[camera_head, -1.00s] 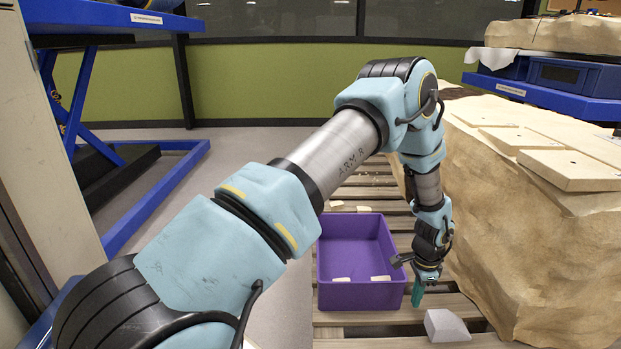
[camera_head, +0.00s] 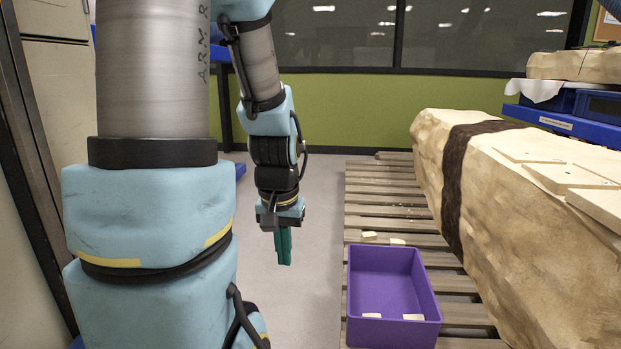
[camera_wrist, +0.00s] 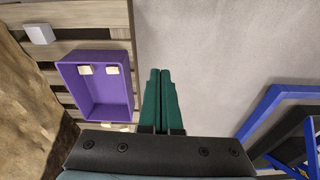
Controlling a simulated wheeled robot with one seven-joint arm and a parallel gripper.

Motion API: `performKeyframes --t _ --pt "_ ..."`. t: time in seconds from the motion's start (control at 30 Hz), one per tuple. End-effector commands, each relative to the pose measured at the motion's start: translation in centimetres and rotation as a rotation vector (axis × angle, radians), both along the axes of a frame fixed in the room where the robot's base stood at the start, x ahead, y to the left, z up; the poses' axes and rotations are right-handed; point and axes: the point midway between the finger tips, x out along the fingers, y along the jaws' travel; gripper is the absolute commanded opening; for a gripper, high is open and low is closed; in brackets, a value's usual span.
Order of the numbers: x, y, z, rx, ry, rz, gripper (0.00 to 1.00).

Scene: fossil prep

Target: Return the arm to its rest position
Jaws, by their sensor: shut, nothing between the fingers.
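My gripper (camera_head: 284,246) hangs fingers-down from my arm, left of the pallet in the head view. Its green fingers are together and empty. In the wrist view my gripper (camera_wrist: 160,75) shows the two fingers side by side over bare grey floor, with nothing between them. My arm is raised and bent, filling the left part of the head view.
A purple bin (camera_head: 392,300) stands on the slatted wooden pallet (camera_head: 385,190), right of my gripper. Small pale blocks lie at it. A large plaster-jacketed block (camera_head: 510,200) stands at the right. A grey-white block (camera_wrist: 39,34) lies on the pallet. Grey floor is clear below my gripper.

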Motion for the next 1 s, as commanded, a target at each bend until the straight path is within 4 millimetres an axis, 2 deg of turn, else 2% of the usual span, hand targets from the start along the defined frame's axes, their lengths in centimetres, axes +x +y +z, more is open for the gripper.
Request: performKeyframes --t 0.1,0.47,1.0 --pt "-2.1 1.8 1.3 -0.015 -0.01 0.103 0.0" --pt "-1.7 1.5 9.3 -0.013 -0.007 0.086 0.0" --pt "-1.7 1.5 26.4 -0.013 -0.007 0.085 0.0"
